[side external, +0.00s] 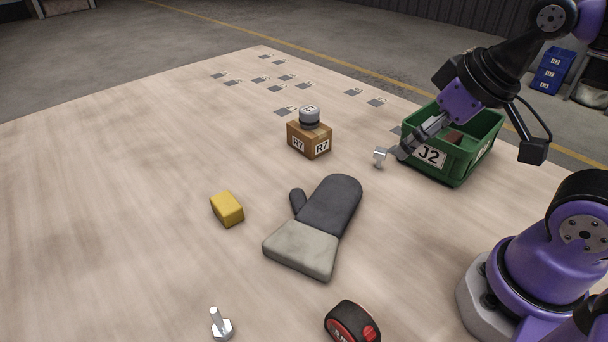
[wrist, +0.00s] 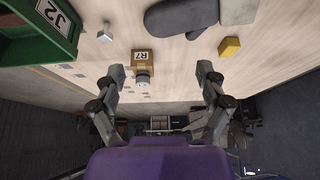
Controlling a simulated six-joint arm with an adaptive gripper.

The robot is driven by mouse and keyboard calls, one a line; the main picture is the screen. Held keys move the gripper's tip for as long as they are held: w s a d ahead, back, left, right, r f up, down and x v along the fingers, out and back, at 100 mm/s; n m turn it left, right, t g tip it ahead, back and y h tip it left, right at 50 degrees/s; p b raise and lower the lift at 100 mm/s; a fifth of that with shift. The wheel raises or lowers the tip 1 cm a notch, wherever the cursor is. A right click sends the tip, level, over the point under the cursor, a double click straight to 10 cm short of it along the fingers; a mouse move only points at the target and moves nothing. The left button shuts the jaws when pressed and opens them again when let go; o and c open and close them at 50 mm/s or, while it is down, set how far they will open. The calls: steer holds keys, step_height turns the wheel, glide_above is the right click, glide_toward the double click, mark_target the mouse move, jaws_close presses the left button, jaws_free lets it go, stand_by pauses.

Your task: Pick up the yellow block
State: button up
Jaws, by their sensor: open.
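The yellow block (side external: 227,208) lies on the wooden table, left of the grey glove, in the side external view. In the wrist view the yellow block (wrist: 230,47) is at the upper right, beyond the right finger. My gripper (side external: 398,153) is by the front of the green bin, far from the block and to its right. In the wrist view my gripper (wrist: 161,72) has its two fingers spread wide with nothing held between them.
A green bin (side external: 459,178) marked J2 stands beside my gripper. A cardboard box (side external: 309,143) marked R7 carries a grey round weight (side external: 309,119). A dark glove (side external: 330,206), a bolt (side external: 219,325), a tape measure (side external: 350,325) and a small metal piece (side external: 379,157) lie around. The table's left side is clear.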

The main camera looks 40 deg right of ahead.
steer(key=shift+c, duration=0.2)
stand_by(0.4)
steer(key=g, duration=0.1)
glide_above(226, 202)
steer(key=s, duration=0.2)
steer(key=shift+m, duration=0.4)
step_height(226, 202, down, 10)
steer(key=shift+s+a+f, duration=0.15)
steer(key=x, duration=0.5)
steer(key=shift+f, duration=0.35)
steer(key=shift+s, duration=0.1)
steer(key=c, duration=1.3)
